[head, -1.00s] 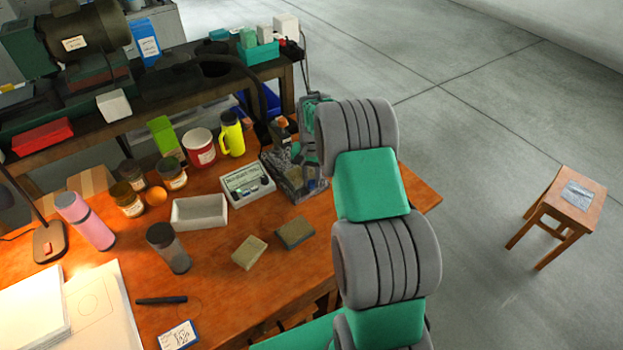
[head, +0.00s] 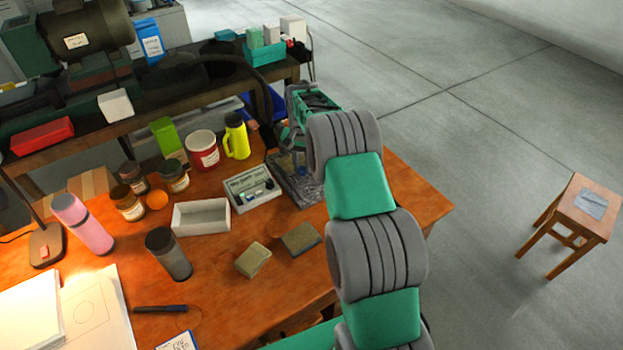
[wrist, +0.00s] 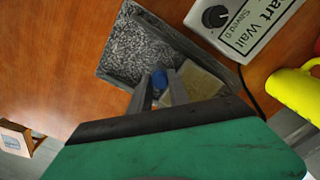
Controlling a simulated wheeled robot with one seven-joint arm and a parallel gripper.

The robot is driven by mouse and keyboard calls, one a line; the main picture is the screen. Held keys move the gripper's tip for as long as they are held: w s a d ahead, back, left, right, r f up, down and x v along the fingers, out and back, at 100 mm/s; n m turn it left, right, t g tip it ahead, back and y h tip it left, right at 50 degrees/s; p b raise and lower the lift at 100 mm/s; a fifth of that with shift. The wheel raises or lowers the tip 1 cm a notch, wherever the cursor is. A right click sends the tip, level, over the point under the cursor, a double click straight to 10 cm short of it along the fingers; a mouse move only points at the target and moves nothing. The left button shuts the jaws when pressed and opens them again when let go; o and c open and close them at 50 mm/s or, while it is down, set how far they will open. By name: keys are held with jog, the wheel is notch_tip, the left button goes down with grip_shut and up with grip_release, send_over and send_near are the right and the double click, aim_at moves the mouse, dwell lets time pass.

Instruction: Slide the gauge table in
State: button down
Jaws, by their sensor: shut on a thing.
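The gripper is shut on the knob. A tan block (wrist: 206,83) sits just right of the fingers. In the head view my arm covers much of the gauge. My green wrist body hides the near part in the wrist view.
The white dial box (head: 252,189) stands close to the base's left side. A yellow flask (head: 236,137), a red-and-white mug (head: 203,150) and an open white tray (head: 201,217) stand farther left. Two small blocks (head: 253,260) (head: 301,239) lie in front. The bench's right end is bare.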

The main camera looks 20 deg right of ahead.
jog(key=shift+w+a+r, duration=0.1)
jog(key=shift+w+r, duration=0.05)
jog(key=shift+w, duration=0.25)
jog(key=c, duration=1.4)
grip_release()
jog(key=shift+w, duration=0.1)
jog(key=shift+o, duration=0.8)
notch_tip(320, 180, up, 8)
jog(key=shift+f+b, duration=0.2)
jog(key=shift+b, duration=0.35)
